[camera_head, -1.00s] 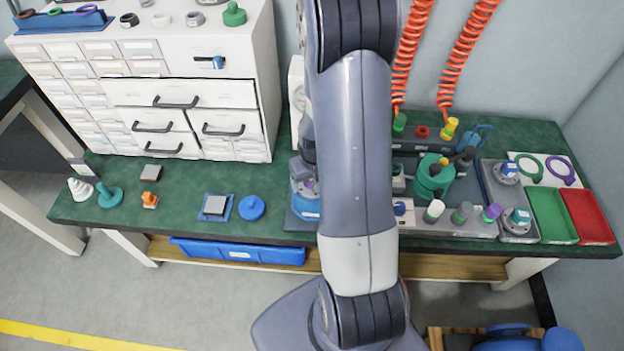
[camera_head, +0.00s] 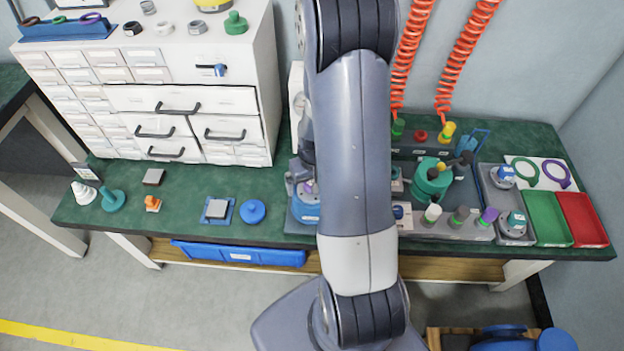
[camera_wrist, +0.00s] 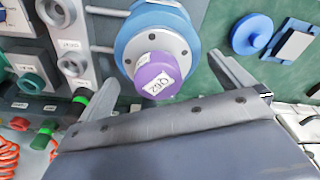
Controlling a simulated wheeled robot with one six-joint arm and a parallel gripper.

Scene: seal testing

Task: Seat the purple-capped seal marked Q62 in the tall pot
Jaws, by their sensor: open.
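The purple-capped seal (camera_wrist: 157,77), with a white label reading Q62, stands in the middle of the wrist view. It sits at the centre of a round pot (camera_wrist: 152,43) with a grey bolted flange and a blue body. I cannot tell how deep the seal sits. My gripper (camera_wrist: 162,72) is open, with one finger on each side of the purple cap and visible gaps between. In the head view the purple cap (camera_head: 307,187) and blue pot (camera_head: 304,213) show beside my arm, which hides part of them and most of my gripper.
To the right are a green pot (camera_head: 432,181), a row of capped seals including another purple one (camera_head: 487,216), a grey tray (camera_head: 514,237), and green (camera_head: 549,217) and red (camera_head: 583,219) bins. A blue disc (camera_head: 253,211) lies left. A drawer cabinet (camera_head: 187,97) stands behind.

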